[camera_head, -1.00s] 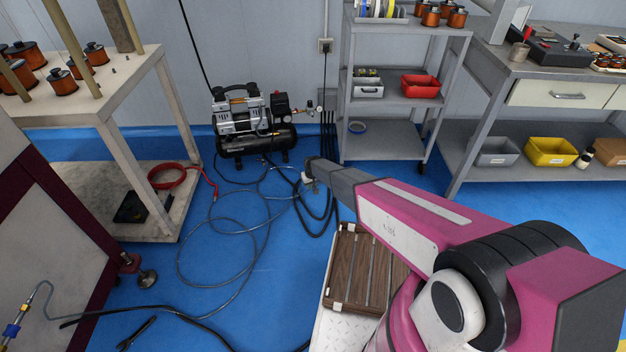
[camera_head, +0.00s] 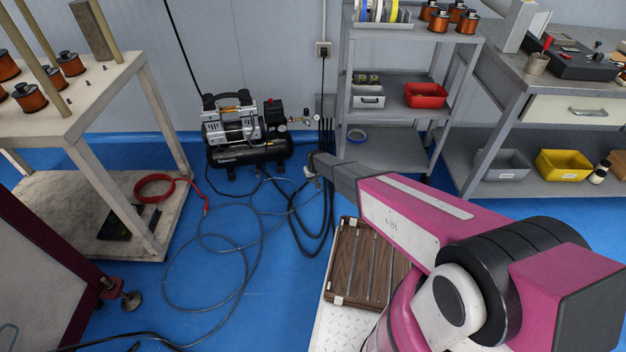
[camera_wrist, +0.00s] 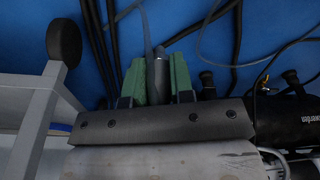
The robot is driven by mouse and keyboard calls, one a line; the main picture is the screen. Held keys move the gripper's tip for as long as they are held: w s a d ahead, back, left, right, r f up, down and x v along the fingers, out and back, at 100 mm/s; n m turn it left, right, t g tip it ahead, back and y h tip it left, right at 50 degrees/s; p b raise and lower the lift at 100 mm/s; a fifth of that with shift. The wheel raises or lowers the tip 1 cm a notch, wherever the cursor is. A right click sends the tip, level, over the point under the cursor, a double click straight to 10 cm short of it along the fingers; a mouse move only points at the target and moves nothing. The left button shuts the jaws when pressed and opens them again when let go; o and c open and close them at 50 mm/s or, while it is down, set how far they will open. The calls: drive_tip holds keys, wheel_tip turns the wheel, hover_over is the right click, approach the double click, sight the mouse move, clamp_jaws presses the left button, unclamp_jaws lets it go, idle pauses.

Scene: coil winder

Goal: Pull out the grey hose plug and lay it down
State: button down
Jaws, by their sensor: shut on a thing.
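My gripper (camera_head: 311,171) is at the end of my outstretched arm in the head view, above the floor to the right of the compressor. In the wrist view its green fingers (camera_wrist: 158,62) are shut on the grey hose plug (camera_wrist: 160,72), mostly hidden between them. A thin grey hose (camera_wrist: 145,28) shows by the fingertips; how it joins the plug is unclear. In the head view the grey hose (camera_head: 243,268) lies in loops on the blue floor. The plug's seat on the compressor (camera_head: 238,130) cannot be made out.
Black cables (camera_head: 325,215) hang and lie behind my gripper. A grey shelf cart (camera_head: 385,150) with a red bin (camera_head: 426,95) stands to the right. A table (camera_head: 100,88) with copper spools stands left, and a slatted wooden board (camera_head: 362,262) lies in front. Blue floor is free around the hose loops.

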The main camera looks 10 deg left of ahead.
drive_tip(key=shift+f, duration=4.75)
drive_tip(key=c, duration=0.9)
unclamp_jaws()
wheel_tip(320, 180, up, 11)
drive_tip(key=s+d, duration=0.1)
drive_tip(key=shift+s+f, duration=0.15)
drive_tip(key=shift+s, duration=0.1)
